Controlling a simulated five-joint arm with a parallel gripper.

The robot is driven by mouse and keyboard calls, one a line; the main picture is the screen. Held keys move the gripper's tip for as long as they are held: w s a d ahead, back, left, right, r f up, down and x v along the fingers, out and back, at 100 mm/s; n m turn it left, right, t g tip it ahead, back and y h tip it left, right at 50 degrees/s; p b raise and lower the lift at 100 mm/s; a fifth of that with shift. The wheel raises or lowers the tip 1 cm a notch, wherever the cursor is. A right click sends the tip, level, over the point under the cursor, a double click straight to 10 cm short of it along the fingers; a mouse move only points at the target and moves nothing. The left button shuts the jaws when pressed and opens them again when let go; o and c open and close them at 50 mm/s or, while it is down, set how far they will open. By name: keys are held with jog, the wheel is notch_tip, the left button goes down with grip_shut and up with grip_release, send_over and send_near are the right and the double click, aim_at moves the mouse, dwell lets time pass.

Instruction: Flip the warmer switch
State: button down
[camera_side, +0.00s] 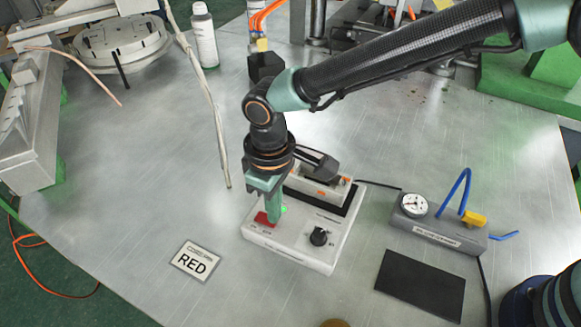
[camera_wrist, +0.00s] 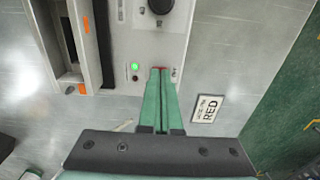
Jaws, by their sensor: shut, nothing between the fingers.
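The warmer (camera_side: 290,252) is a white box on the metal table, with a black knob (camera_side: 319,237) on its top panel. Its red switch (camera_side: 264,219) is at the left end of the panel, partly hidden by my fingers. A green light (camera_side: 283,209) glows beside the switch, and it also shows lit in the wrist view (camera_wrist: 134,67). My gripper (camera_side: 274,220) points down with its fingers shut and empty, the tips at the red switch. In the wrist view my fingertips (camera_wrist: 159,70) cover most of the switch, so I cannot tell whether they touch it.
A label card reading RED (camera_side: 195,261) lies left of the warmer. A gauge block (camera_side: 438,229) with a blue hose and a black mat (camera_side: 421,285) are to the right. A grey and black device (camera_side: 320,183) sits on the warmer's back.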

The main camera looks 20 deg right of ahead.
jog(key=shift+f, duration=0.65)
dwell(0.3)
jog(key=shift+r, duration=3.55)
jog(key=w+d+r+m+t+y, duration=0.1)
jog(key=w+d+r+m, duration=0.1)
jog(key=d+r, duration=0.55)
jog(key=w+d+r+m+t, duration=0.15)
jog(key=d+r, duration=0.25)
jog(key=d, duration=0.7)
jog(key=s+d+m+t, duration=0.1)
jog(key=s+d, duration=0.2)
jog(key=d, duration=0.3)
jog(key=s+d+r+m+t, duration=0.1)
jog(key=s+d+m, duration=0.1)
jog(key=d, duration=0.4)
jog(key=s+d+m+t+h, duration=0.1)
jog(key=s+d+m, duration=0.1)
jog(key=d, duration=0.4)
jog(key=shift+s+d+r, duration=0.15)
jog(key=shift+s+r, duration=0.2)
jog(key=shift+s, duration=0.55)
